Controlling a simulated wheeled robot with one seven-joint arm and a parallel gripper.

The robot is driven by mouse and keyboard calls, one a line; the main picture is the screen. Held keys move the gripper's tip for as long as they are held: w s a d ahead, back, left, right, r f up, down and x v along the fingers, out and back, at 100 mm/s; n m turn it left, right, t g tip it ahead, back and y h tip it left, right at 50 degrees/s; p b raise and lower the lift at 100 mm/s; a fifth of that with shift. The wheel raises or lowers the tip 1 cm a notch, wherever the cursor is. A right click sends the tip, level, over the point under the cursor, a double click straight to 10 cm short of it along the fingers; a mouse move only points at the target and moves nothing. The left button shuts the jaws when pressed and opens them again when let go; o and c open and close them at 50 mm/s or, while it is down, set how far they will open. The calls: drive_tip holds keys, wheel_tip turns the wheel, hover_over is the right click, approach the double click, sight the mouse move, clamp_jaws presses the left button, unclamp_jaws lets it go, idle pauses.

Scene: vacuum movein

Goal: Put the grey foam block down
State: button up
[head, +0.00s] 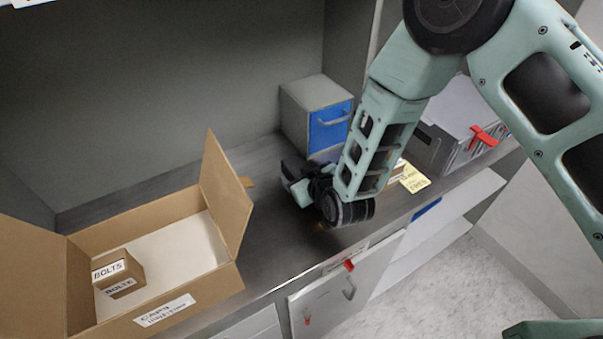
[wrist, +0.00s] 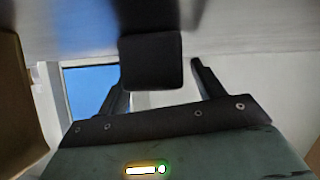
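The foam block shows as a dark grey, nearly black block (wrist: 151,62) in the wrist view, between and just beyond my gripper's fingers (wrist: 160,75). A narrow gap shows between the block and the right finger. The left finger's tip meets the block's edge in the picture, so contact there is unclear. My gripper looks open around the block. In the head view my gripper (head: 298,187) is low over the dark counter (head: 275,240), right of the open carton. Dark shapes at its end blend with the block, and the block's underside is hidden.
The open carton (head: 205,293) holds small boxes labelled bolts (head: 118,272). A grey box with a blue front (head: 330,127) stands behind my gripper. A grey case with a red latch (head: 455,130) and a yellow note (head: 413,179) are to the right. Bare counter lies between carton and gripper.

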drive_tip(key=shift+s+r, duration=0.1)
drive_tip(key=b+v, duration=0.3)
drive_tip(key=v, duration=0.9)
drive_tip(key=s+d+r+g+h, duration=0.1)
drive_tip(key=s+r+g, duration=0.4)
drive_tip(key=s+g, duration=0.1)
drive_tip(key=shift+s+d+r, duration=0.25)
drive_tip(key=shift+s+d, duration=0.15)
drive_tip(key=shift+o, duration=0.3)
drive_tip(key=s+d+r+g+h, duration=0.4)
drive_tip(key=s+d+r, duration=0.2)
drive_tip(key=s+d, duration=0.4)
drive_tip(key=shift+s+d+r+g+h, duration=0.3)
drive_tip(key=shift+s+g, duration=0.1)
drive_tip(key=shift+s, duration=0.7)
